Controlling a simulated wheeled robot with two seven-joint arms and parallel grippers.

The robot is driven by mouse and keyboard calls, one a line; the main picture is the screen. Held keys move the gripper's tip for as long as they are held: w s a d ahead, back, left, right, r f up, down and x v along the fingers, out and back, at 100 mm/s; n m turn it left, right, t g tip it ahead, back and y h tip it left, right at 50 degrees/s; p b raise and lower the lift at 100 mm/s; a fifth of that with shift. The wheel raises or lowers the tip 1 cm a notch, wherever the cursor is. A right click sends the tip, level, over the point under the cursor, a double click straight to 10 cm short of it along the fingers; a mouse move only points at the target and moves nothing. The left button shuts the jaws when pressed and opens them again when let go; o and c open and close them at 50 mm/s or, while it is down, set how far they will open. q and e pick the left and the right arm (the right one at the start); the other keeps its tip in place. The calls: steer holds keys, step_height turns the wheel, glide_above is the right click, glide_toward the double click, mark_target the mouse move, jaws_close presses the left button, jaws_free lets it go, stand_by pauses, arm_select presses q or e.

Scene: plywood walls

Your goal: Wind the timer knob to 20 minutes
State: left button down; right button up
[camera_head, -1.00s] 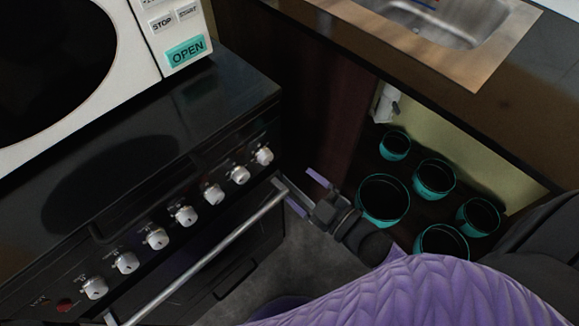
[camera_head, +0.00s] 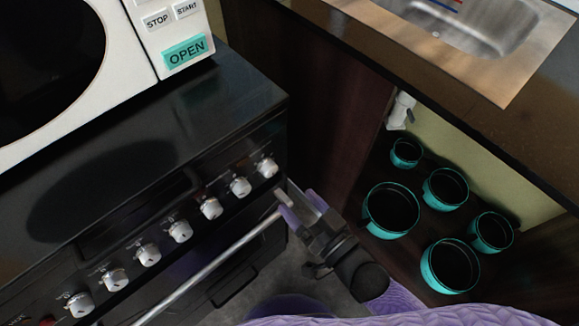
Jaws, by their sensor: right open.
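A row of several white knobs runs along the black oven front. The rightmost knob (camera_head: 268,168) is closest to my right gripper, with another knob (camera_head: 240,187) just left of it. I cannot tell which knob is the timer, and their markings are too small to read. My right gripper (camera_head: 302,207) is open and empty, with purple pads on its fingers. It is just below and right of the rightmost knob, near the right end of the oven handle, and apart from the knob. My left gripper is not in view.
The oven handle (camera_head: 213,262) runs below the knobs, close to my right gripper. A white microwave (camera_head: 140,55) stands on the black stove top (camera_head: 240,90). Teal pots, one here (camera_head: 391,210), stand under the sink counter (camera_head: 450,75) at right.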

mark_target(272, 173)
steer(key=b+x, duration=0.2)
steer(key=x, duration=0.5)
steer(key=shift+w+a+f, duration=0.15)
steer(key=shift+a, duration=0.05)
steer(key=shift+w+a, duration=0.25)
steer(key=shift+w, duration=0.1)
steer(key=c, duration=0.7)
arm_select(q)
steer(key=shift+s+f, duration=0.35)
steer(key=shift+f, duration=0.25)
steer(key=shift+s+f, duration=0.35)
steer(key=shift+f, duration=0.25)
arm_select(e)
jaws_close()
